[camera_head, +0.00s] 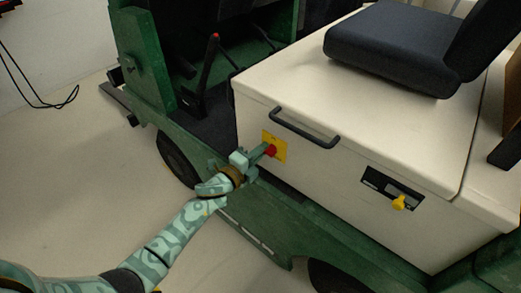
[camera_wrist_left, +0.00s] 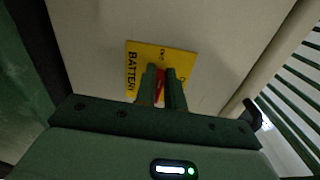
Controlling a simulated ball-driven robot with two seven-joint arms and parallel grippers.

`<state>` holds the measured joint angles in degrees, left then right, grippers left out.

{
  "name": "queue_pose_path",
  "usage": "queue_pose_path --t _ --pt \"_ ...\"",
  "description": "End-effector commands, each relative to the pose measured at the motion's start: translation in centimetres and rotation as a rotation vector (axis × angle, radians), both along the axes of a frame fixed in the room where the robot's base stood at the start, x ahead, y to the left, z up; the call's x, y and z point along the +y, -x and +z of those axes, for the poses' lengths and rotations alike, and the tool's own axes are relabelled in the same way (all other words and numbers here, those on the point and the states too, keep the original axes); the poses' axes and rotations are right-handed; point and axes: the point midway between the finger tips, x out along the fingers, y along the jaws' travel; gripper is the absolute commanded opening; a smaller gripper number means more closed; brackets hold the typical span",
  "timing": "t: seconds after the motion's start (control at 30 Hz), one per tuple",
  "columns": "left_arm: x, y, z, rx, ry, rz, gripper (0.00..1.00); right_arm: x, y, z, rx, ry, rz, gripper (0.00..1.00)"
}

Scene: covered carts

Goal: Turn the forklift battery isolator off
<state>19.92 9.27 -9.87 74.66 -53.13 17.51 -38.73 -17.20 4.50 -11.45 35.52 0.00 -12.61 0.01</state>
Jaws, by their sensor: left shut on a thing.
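The battery isolator is a red knob (camera_head: 271,151) on a yellow plate (camera_head: 280,146), on the cream side panel of the green forklift. My left gripper (camera_head: 266,151) is at the knob, with its arm reaching in from the lower left. In the left wrist view, the yellow plate (camera_wrist_left: 133,52) reads "BATTERY". There, the two green fingers (camera_wrist_left: 163,84) are shut on the red knob (camera_wrist_left: 159,86), which shows as a narrow strip between them. The fingers hide much of the plate's middle and its other lettering. My right gripper is not in view.
A black handle (camera_head: 305,130) sticks out just above and right of the plate. A dark panel with a yellow plug-like knob (camera_head: 399,203) is further right. A black seat (camera_head: 392,50) is on top. Open floor (camera_head: 75,190) lies to the left.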

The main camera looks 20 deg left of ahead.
Motion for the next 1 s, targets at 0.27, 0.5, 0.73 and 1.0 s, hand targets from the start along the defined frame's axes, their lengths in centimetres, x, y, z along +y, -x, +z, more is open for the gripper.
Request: queue_pose_path --t 0.27,0.5,0.73,1.0 --pt "0.18 -0.03 -0.12 0.021 0.055 0.004 0.00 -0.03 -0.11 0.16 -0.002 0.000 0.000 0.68" --pt "0.18 -0.03 -0.17 0.025 0.062 0.004 0.00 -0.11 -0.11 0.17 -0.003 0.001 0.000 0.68" --pt "0.18 -0.02 -0.18 0.024 0.061 0.004 0.22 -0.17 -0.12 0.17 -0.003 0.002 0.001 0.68" --pt "0.07 0.00 -0.16 0.023 0.061 0.002 0.33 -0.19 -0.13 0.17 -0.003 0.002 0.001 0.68"
